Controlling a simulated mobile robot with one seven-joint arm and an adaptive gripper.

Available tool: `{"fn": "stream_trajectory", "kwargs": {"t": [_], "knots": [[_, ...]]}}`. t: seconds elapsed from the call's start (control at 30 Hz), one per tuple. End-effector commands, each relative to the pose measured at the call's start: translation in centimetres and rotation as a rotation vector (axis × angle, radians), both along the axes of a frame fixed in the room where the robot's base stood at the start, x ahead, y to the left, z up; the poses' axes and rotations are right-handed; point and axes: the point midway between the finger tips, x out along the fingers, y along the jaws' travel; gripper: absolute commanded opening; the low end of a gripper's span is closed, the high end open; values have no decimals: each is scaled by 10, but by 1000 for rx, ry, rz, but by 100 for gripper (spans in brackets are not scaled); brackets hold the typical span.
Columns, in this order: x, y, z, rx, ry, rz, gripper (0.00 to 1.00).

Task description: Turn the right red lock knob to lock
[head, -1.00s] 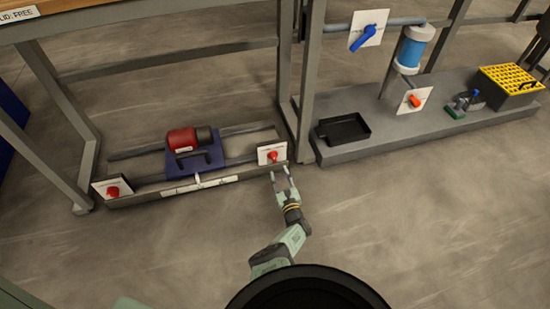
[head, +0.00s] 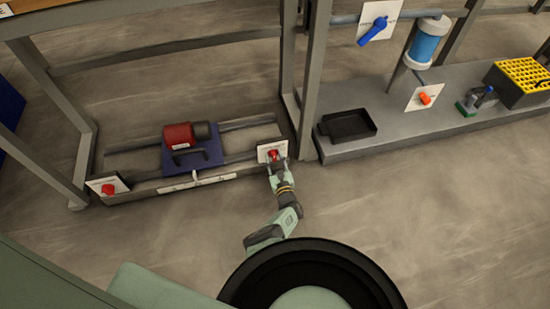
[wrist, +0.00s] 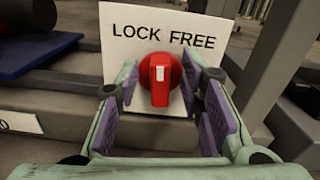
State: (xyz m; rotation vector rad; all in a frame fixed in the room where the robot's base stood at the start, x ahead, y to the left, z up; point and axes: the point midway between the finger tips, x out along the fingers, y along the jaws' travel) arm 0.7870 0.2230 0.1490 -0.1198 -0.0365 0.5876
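The right red lock knob (head: 273,155) sits on a white plate (wrist: 222,38) at the right end of the low rail. In the wrist view the red knob (wrist: 160,80) is round with a raised bar standing about vertical and a white mark at its top. The plate reads "LOCK FREE", with the mark below and between the two words. My gripper (head: 277,163) is at the knob. In the wrist view my gripper (wrist: 160,105) is open, with one purple-padded finger on each side of the knob and a visible gap on both sides.
The left red knob (head: 108,189) is on its own plate at the rail's left end. A red motor (head: 180,135) on a blue base sits between them. A grey frame post (head: 309,90) stands close right of my gripper. A black tray (head: 347,126) lies on the platform beyond. The front floor is clear.

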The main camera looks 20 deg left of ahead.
Motion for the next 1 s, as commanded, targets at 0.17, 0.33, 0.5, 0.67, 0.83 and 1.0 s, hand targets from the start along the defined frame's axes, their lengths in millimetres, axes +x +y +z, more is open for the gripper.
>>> {"fn": "stream_trajectory", "kwargs": {"t": [0.17,0.33,0.5,0.67,0.83,1.0], "knots": [[0,0,0,0,0,0,23],[0,0,0,0,0,0,12],[0,0,0,0,0,0,0],[0,0,0,0,0,0,0],[0,0,0,-5,-3,0,0],[0,0,0,-42,-28,0,0]]}}
